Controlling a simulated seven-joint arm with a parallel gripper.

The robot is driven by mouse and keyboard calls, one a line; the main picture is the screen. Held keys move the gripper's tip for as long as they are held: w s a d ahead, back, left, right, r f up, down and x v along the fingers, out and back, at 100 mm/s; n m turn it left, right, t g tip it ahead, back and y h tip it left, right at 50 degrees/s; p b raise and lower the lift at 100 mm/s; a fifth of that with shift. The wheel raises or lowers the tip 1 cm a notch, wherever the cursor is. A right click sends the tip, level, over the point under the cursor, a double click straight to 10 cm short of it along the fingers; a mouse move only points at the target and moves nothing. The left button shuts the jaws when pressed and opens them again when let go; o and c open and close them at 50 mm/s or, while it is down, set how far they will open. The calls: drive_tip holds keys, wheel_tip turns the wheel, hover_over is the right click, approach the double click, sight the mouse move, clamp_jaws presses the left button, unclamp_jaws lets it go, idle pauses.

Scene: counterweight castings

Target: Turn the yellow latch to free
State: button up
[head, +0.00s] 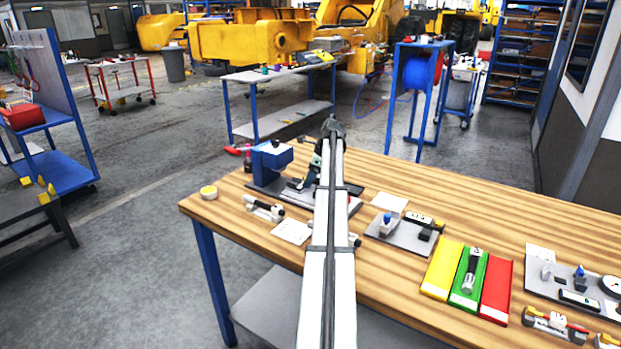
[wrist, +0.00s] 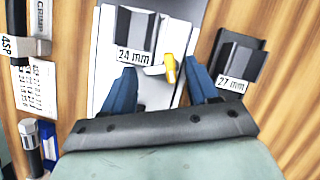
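The yellow latch (wrist: 170,69) is a small upright tab in the wrist view, with a pale bar reaching left from its lower part. It sits on a light grey plate (wrist: 103,62), beside a dark block (wrist: 137,28) labelled 24 mm. My gripper (wrist: 160,72) is open, with one blue finger on each side of the latch. Visible gaps separate the fingers from the latch; I cannot tell their height above the plate. In the head view my arm hides much of the work area, and I cannot make out the latch there.
A dark block (wrist: 236,58) labelled 27 mm stands to the right in the wrist view. In the head view a blue fixture (head: 271,158) stands left of my arm on the wooden table (head: 385,180). Yellow, green and red strips (head: 495,290) lie to the right.

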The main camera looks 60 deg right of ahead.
drive_tip(key=c, duration=0.9)
drive_tip(key=shift+c, duration=0.2)
drive_tip(key=shift+d, duration=0.1)
drive_tip(key=n, duration=0.1)
drive_tip(key=n+y, duration=0.1)
drive_tip(key=n, duration=0.1)
drive_tip(key=n+g, duration=0.1)
drive_tip(key=shift+d+n, duration=0.35)
drive_tip(key=shift+n, duration=0.05)
drive_tip(key=n, duration=0.1)
drive_tip(key=n+g+y, duration=0.1)
drive_tip(key=n, duration=0.3)
drive_tip(key=shift+d+g+y, duration=0.25)
drive_tip(key=shift+g+y, duration=0.05)
drive_tip(key=shift+g, duration=0.1)
drive_tip(key=shift+n, duration=0.3)
drive_tip(key=o, duration=1)
drive_tip(key=shift+o, duration=0.2)
